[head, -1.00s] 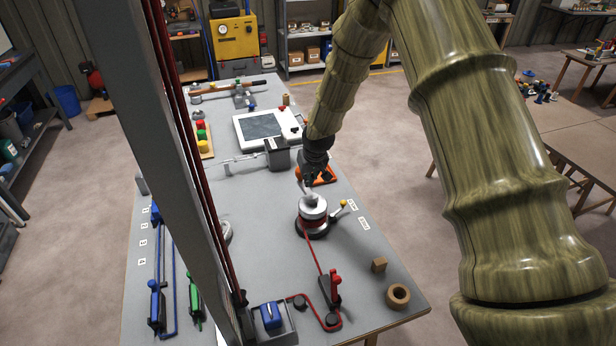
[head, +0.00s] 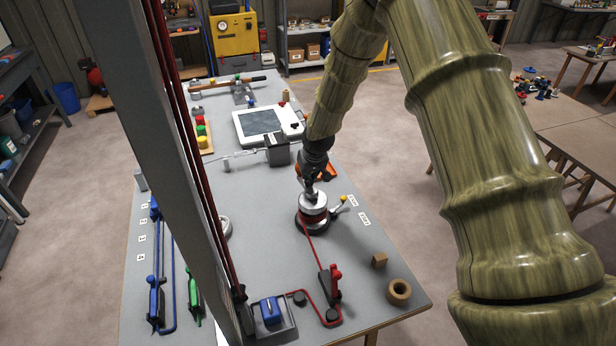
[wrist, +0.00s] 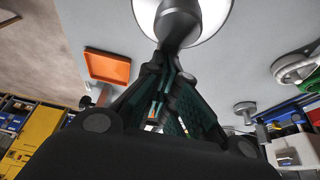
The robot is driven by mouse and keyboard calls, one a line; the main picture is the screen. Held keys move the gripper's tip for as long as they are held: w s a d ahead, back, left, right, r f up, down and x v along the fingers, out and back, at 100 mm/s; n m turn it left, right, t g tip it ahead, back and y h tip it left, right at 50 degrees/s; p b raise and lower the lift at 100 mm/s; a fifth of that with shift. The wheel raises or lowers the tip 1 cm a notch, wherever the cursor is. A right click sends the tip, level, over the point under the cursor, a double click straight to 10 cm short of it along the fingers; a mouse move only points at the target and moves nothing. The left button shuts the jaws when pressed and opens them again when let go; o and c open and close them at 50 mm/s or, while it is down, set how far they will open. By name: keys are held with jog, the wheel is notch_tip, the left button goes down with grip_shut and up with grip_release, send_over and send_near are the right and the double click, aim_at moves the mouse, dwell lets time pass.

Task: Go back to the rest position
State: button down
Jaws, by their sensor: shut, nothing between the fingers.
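My gripper (head: 311,188) is at the end of my arm, pointing down just over the silver-topped winch drum (head: 313,203) with red line around it. In the wrist view my gripper (wrist: 172,62) has its dark fingers drawn together, close to the grey knob (wrist: 180,18) on the pale round top. I cannot tell whether they touch the knob. The fingers hold nothing. A red line runs from the drum to the red-handled fitting (head: 330,285) at the table's front.
An orange tray (wrist: 108,68) lies beside the winch. A dark grey box (head: 277,150) and a white framed panel (head: 243,137) stand farther back. A wooden block (head: 379,260) and ring (head: 399,292) lie front right, with bare table around them.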

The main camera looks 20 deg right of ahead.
jog(key=shift+r, duration=0.1)
notch_tip(320, 180, up, 8)
jog(key=p, duration=0.4)
dwell(1.3)
dwell(0.4)
